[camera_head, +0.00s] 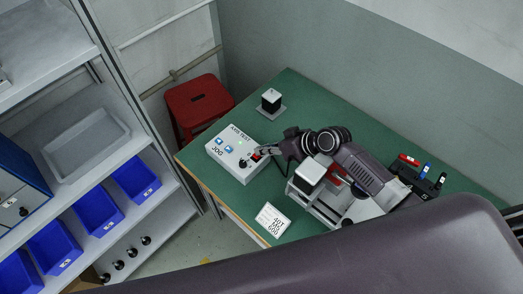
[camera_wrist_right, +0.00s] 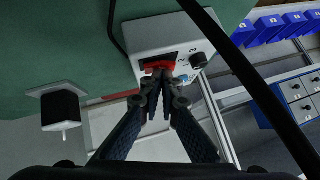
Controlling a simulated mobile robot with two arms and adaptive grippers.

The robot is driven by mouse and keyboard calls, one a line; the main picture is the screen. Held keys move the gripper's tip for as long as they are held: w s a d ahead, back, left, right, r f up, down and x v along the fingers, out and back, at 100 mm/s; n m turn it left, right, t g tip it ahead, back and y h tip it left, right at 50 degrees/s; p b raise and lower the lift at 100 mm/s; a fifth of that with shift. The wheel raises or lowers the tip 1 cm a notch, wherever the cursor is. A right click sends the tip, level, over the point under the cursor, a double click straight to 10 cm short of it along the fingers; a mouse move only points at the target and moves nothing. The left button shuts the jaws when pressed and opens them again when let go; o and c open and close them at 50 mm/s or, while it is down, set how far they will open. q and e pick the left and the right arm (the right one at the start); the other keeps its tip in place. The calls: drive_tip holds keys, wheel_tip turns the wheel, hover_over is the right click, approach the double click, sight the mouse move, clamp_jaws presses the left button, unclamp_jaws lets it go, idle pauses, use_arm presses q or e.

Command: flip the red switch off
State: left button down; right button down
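The red switch (camera_wrist_right: 160,65) sits on a white control box (camera_wrist_right: 150,36) in the right wrist view. The box (camera_head: 228,160) also shows in the head view, on the green table, with blue buttons, a black knob and printed lettering. The red switch (camera_head: 256,157) is partly hidden there by my gripper. My right gripper (camera_wrist_right: 163,76) has its fingertips together right at the switch, overlapping its edge; contact is hard to tell. In the head view the right gripper (camera_head: 266,153) reaches the box from the right. I see nothing held between its fingers. My left gripper is out of view.
A black block on a grey plate (camera_head: 271,103) stands behind the box. A dark holder with coloured items (camera_head: 416,180) is at right. A red stool (camera_head: 198,102) and shelving with blue bins (camera_head: 134,178) stand left.

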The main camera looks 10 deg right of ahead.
drive_tip(key=shift+d+f, duration=0.2)
drive_tip(key=shift+d, duration=0.15)
wheel_tip(320, 180, up, 10)
drive_tip(key=shift+a+r, duration=0.15)
drive_tip(key=shift+a, duration=0.15)
drive_tip(key=shift+d, duration=0.1)
drive_tip(key=s+d+r+b, duration=0.1)
drive_tip(key=s+d, duration=0.3)
drive_tip(key=d, duration=0.2)
drive_tip(key=shift+s, duration=0.4)
